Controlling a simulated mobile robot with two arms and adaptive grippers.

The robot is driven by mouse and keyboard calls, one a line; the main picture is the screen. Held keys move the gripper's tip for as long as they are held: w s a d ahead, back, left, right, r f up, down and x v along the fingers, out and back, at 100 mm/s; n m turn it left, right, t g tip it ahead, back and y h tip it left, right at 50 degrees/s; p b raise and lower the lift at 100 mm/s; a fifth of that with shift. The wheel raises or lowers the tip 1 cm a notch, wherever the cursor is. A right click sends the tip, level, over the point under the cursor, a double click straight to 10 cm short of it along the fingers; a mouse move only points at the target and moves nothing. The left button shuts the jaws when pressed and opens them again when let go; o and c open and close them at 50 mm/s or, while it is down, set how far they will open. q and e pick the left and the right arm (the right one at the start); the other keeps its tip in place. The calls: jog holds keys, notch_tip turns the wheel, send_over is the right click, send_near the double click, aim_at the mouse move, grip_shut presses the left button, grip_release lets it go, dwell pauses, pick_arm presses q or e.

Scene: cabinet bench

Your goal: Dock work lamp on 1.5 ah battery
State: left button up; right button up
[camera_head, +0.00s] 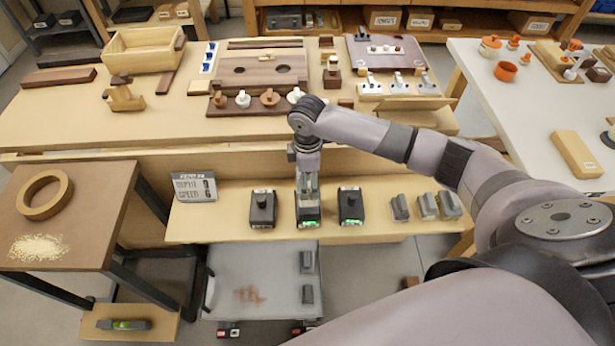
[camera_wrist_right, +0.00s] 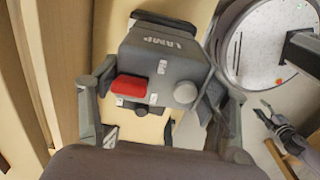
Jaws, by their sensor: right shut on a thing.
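My right gripper (camera_head: 308,182) is shut on the grey work lamp, which shows best in the wrist view (camera_wrist_right: 160,65) with its "LAMP" lettering, a red button and a round knob. The fingers (camera_wrist_right: 155,115) clasp it from both sides. In the head view the gripper points down over the middle of three dark block-shaped units (camera_head: 309,219) on the shelf. I cannot tell whether the lamp touches it. The other two units stand left (camera_head: 262,210) and right (camera_head: 350,207). Their capacity labels are unreadable. My left gripper (camera_wrist_right: 264,111) seems to show small in the wrist view.
A small sign (camera_head: 195,187) stands at the shelf's (camera_head: 385,228) left end. Several grey blocks (camera_head: 427,206) stand at its right. The workbench (camera_head: 60,120) behind holds wooden parts and a box (camera_head: 145,55). A side table (camera_head: 95,195) with a ring is at left.

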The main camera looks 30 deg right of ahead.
jog(key=shift+f, duration=0.55)
jog(key=o, duration=1.7)
jog(key=shift+c, duration=0.2)
notch_tip(320, 180, up, 11)
jog(key=p, duration=1.2)
